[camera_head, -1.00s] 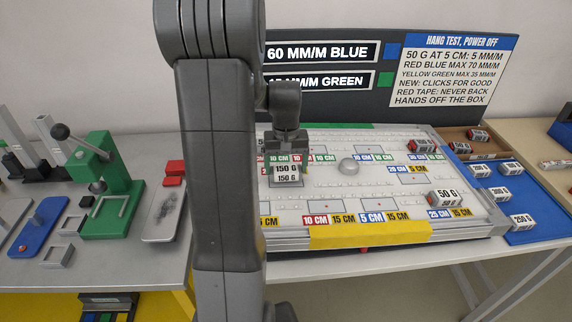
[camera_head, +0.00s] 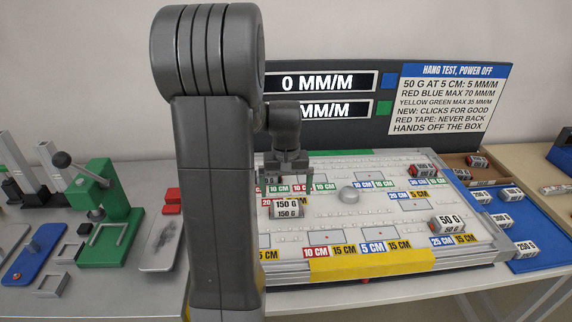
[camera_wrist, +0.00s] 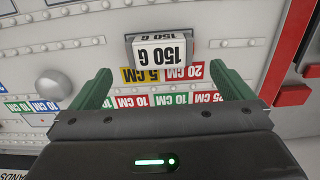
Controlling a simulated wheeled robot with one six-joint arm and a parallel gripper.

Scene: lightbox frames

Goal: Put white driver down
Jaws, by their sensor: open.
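I can make out nothing that is clearly a driver. A white-faced block marked 150 G (camera_head: 286,212) rests on the pale board (camera_head: 345,215) with its label facing forward. My gripper (camera_head: 287,178) is just above and behind it in the head view, partly hidden by my arm. In the wrist view, the green fingers of my gripper (camera_wrist: 160,74) are spread wide. The 150 G block (camera_wrist: 160,52) lies just beyond and between the fingertips, with gaps at both sides. The fingers do not touch it.
A 50 G block (camera_head: 448,223) and a red-ended block (camera_head: 423,171) stand on the board's right side. A grey dome (camera_head: 349,194) is at its middle. A blue tray (camera_head: 520,228) with several blocks is at right. A green press (camera_head: 104,210) stands at left.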

